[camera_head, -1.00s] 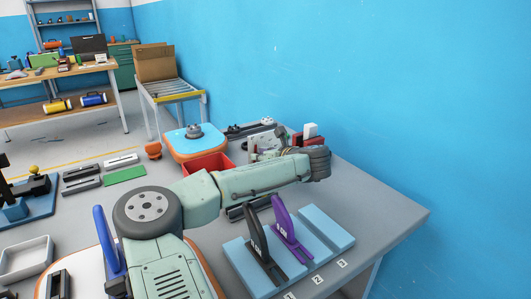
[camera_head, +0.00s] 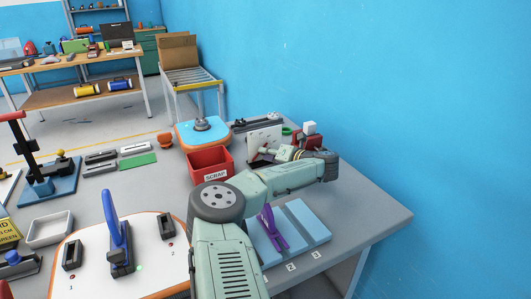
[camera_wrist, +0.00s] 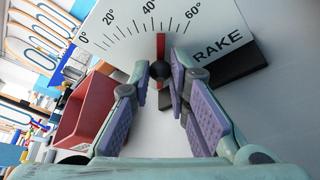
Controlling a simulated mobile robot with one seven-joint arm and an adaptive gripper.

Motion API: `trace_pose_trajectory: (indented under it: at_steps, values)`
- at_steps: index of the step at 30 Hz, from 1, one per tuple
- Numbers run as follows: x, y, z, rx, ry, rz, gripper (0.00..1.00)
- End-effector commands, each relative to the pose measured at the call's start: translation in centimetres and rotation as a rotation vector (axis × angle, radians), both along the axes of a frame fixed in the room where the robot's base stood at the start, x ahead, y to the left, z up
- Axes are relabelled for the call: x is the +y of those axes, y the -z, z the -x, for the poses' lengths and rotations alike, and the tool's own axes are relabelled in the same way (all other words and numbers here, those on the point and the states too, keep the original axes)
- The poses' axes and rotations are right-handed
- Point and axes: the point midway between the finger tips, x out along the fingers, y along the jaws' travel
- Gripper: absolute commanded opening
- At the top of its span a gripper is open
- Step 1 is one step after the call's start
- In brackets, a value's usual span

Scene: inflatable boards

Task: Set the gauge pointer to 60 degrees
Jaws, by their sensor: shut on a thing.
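The gauge is a pale upright plate (camera_head: 263,138) at the back of the bench in the head view. The red pointer (camera_wrist: 160,46) stands between the 40° and 60° labels, nearer 40°, above a dark round hub (camera_wrist: 160,70). My gripper (camera_wrist: 161,76) is shut on the pointer near the hub, a finger on either side. The exact contact is partly hidden by the fingers. In the head view my gripper (camera_head: 270,152) is at the plate's front.
A red scrap bin (camera_head: 210,165) stands left of the gauge; it also shows in the wrist view (camera_wrist: 85,110). A blue slotted rack (camera_head: 308,222) with a purple tool (camera_head: 272,230) lies below my arm. A blue wall (camera_head: 400,100) rises behind the bench.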

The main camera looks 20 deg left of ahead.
Motion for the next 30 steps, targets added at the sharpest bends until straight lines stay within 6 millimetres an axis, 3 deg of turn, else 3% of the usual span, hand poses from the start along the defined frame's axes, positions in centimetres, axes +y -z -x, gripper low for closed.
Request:
trace_pose_trajectory:
  at_steps: [13,30]
  values:
    - [-0.5,1.0,-1.1,0.194,-0.003,-0.154,0.00]
    - [-0.5,1.2,-1.2,0.227,-0.002,-0.181,0.00]
